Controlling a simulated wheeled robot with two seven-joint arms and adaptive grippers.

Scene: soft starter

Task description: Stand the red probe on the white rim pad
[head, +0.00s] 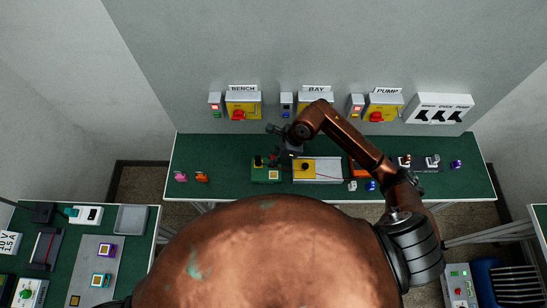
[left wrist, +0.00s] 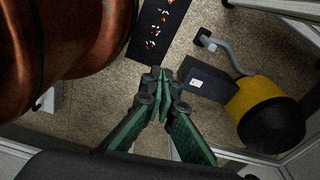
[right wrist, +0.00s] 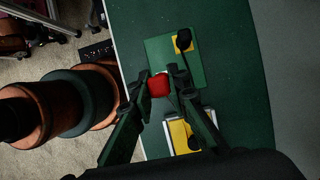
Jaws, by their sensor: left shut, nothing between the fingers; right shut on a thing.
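The red probe (right wrist: 158,85) is between the fingertips of my right gripper (right wrist: 159,84), which is shut on it. In the head view the red probe (head: 272,162) shows small beside the right gripper (head: 281,157), over the green board (head: 259,178) on the back bench. A small pale pad (head: 274,175), probably the white rim pad, shows on that board; its rim is too small to make out. I cannot tell whether the probe touches anything. My left gripper (left wrist: 164,76) is shut and empty over the floor.
A black probe (right wrist: 183,39) stands on a yellow pad of the board. A silver-and-yellow unit (head: 318,169) sits just right of the board. Pink and orange pieces (head: 201,177) lie to its left. Switch boxes (head: 243,108) line the wall. The bench's left end is mostly clear.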

